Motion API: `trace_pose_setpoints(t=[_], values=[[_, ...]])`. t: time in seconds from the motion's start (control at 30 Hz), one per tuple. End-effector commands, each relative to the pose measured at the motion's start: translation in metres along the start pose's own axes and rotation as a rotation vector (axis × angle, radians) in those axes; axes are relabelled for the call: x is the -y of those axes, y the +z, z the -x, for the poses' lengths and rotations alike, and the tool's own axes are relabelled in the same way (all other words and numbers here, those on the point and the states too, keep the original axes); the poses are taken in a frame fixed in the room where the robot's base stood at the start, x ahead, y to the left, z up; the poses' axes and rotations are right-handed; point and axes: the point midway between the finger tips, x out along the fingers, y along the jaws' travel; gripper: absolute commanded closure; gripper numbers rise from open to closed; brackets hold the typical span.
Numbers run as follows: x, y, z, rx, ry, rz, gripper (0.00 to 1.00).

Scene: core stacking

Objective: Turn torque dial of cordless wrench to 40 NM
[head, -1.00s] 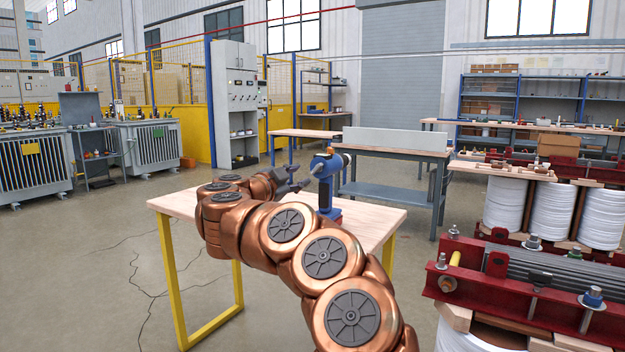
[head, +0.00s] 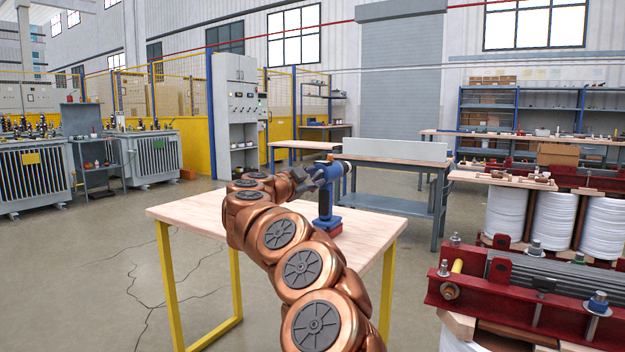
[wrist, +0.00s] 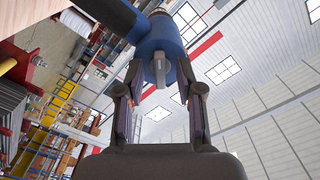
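The cordless wrench (head: 325,205) stands upright on the wooden table, with a blue body, a red base and a dark nose pointing right. My gripper (head: 322,178) is at its head in the head view. In the wrist view the blue head (wrist: 163,36) fills the top middle, with a grey piece (wrist: 159,68) projecting from it. My gripper's two fingers (wrist: 160,75) stand apart, one on each side of the head's near end, with the grey piece between them. I cannot tell whether the fingertips touch the head. The dial's markings cannot be read.
The wooden table (head: 190,211) with yellow legs is otherwise clear. A grey workbench (head: 395,205) stands behind it. Red-framed equipment (head: 520,299) with white coils is close on the right. Open floor lies to the left.

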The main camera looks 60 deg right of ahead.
Motion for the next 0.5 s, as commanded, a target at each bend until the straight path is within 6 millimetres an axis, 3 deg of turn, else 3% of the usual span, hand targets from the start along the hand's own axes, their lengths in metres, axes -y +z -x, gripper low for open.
trace_pose_setpoints(t=[0.23,0.5], values=[[0.0000,-0.0003,-0.0002,0.000,0.000,0.000,0.65],[-0.0001,-0.0005,-0.0002,-0.001,0.001,-0.001,0.93]])
